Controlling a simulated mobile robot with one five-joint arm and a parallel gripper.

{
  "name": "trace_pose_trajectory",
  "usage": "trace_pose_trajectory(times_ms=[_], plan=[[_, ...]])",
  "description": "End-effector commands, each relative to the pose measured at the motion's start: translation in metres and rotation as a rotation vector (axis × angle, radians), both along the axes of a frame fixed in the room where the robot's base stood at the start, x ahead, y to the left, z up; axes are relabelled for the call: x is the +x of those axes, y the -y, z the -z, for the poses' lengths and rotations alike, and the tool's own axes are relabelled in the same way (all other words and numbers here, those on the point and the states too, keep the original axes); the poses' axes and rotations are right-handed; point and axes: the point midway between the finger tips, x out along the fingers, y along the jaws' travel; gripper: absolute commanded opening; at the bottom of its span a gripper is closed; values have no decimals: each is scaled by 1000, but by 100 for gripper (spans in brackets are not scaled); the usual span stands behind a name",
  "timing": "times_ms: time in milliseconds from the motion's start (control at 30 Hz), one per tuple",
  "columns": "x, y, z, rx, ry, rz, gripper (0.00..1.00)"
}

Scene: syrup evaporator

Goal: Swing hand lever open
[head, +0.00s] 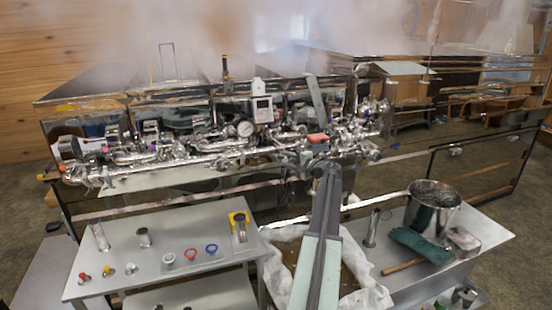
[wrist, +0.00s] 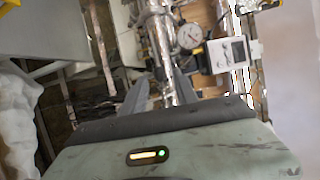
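My gripper (wrist: 158,74) shows in the wrist view with its two grey fingers apart. A shiny pipe (wrist: 160,45) shows in the gap between them; I cannot tell if they touch it. In the head view my arm reaches up from the bottom to the pipework (head: 220,155) along the evaporator's front. The gripper's fingers are hard to make out there. A flat grey upright bar (head: 315,95), possibly the hand lever, rises from the pipework above the arm's end. A small red-orange part (head: 318,138) sits below it. I cannot tell the lever for certain.
A round gauge (head: 245,128) and a white meter (head: 262,105) are close left of the arm's end. A steel table (head: 130,270) with small parts stands front left. A metal pail (head: 432,208) and green gloves (head: 420,243) are on the right. Steam covers the top.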

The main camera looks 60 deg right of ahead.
Motion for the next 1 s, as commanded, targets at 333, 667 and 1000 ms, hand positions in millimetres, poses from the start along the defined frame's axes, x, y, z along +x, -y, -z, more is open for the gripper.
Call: trace_pose_trajectory(times_ms=[333, 667, 1000], plan=[[59, 15, 10, -2, -1, -1, 35], [64, 15, 10, -1, -2, -1, 24], [63, 16, 10, 0, -2, 0, 0]])
